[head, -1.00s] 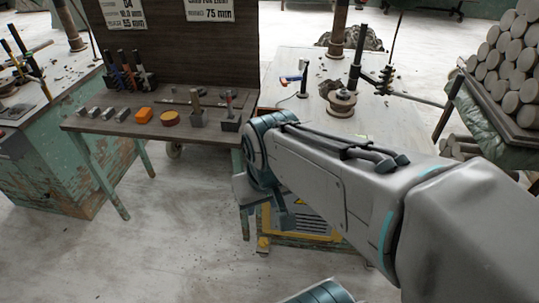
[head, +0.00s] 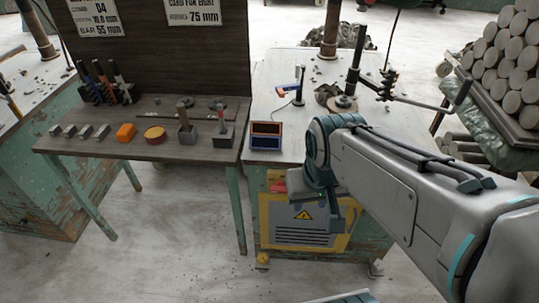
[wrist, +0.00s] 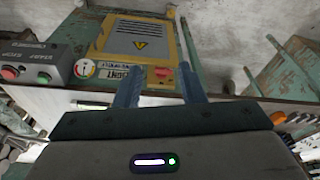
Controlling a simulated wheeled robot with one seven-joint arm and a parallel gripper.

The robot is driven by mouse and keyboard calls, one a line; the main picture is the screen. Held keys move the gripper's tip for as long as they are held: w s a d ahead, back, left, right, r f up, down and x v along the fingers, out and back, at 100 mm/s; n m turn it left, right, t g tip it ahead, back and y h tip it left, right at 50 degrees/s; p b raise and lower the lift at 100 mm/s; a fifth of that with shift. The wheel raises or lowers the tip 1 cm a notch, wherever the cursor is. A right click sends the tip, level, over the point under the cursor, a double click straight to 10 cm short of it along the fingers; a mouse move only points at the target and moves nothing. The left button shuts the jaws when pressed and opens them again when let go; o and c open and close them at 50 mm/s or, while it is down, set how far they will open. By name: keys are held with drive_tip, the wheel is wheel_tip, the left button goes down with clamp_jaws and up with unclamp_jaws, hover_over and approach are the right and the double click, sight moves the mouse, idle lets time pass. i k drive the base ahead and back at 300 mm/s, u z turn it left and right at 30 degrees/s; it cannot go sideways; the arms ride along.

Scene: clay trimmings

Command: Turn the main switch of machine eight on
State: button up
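The machine has a cabinet with a yellow-framed grey panel (head: 300,225) and warning triangle, below a worktop. A red switch (wrist: 163,73) with yellow around it shows on the machine in the wrist view; it also shows as a small red part in the head view (head: 277,187). In the wrist view my gripper (wrist: 158,72) is open, its two blue fingers spread with the red switch between them in the picture. Contact cannot be told. A label plate (wrist: 120,76) beside the switch is upside down and partly behind a finger. The switch's position is not readable.
A gauge (wrist: 85,69) and a grey box with a red and a green button (wrist: 42,72) are left of the switch in the wrist view. A tool table (head: 110,142) stands left of the machine, and stacked clay cylinders (head: 505,60) at right.

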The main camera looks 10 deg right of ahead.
sight(280, 188)
drive_tip(key=i, duration=0.25)
drive_tip(key=u, duration=1.9)
drive_tip(key=k, duration=1.05)
drive_tip(key=z, duration=1.15)
drive_tip(key=i, duration=0.5)
drive_tip(key=z, duration=0.05)
